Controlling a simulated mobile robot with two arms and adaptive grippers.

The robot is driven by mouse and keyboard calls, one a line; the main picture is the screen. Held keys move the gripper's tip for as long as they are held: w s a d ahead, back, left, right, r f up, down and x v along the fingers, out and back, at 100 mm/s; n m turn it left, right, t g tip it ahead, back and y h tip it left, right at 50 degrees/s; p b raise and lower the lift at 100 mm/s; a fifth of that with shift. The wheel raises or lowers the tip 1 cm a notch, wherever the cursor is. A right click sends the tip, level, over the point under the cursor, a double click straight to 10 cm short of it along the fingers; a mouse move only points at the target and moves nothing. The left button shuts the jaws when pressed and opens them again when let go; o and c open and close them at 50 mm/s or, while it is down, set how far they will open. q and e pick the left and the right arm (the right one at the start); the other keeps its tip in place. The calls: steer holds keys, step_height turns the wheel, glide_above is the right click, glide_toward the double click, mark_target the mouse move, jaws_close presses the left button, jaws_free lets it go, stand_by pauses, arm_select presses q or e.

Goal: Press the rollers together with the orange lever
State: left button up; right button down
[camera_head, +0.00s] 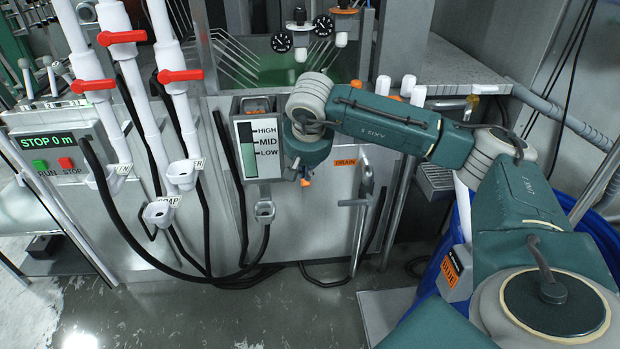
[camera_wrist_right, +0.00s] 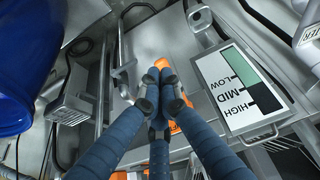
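Small orange pieces show in several places, and I cannot tell which is the lever. One orange piece (camera_head: 343,10) is at the top beside the gauges. An orange tip (camera_head: 305,182) shows just under my right wrist. My right arm reaches in from the right, and its gripper is mostly hidden behind the wrist in the head view. In the right wrist view the right gripper (camera_wrist_right: 160,90) has its fingers drawn together. An orange patch (camera_wrist_right: 175,127) shows beside and behind the fingers; contact is unclear. The rollers cannot be made out. My left gripper is out of view.
The level gauge (camera_head: 257,149) is left of my right wrist. A metal handle (camera_head: 358,197) stands by the orange DRAIN label (camera_head: 345,162). White pipes with red valve handles (camera_head: 122,37) are on the left. A blue barrel (camera_wrist_right: 25,65) shows in the wrist view.

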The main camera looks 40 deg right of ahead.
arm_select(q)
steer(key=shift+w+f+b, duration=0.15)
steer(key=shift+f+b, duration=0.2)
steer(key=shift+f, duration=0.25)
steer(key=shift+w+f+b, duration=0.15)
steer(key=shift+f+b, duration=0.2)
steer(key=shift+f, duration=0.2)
arm_select(e)
steer(key=s+a+r, duration=0.1)
steer(key=s+a, duration=0.3)
steer(key=s, duration=0.2)
steer(key=shift+s, duration=0.15)
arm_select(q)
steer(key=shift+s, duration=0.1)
arm_select(e)
steer(key=shift+f, duration=0.1)
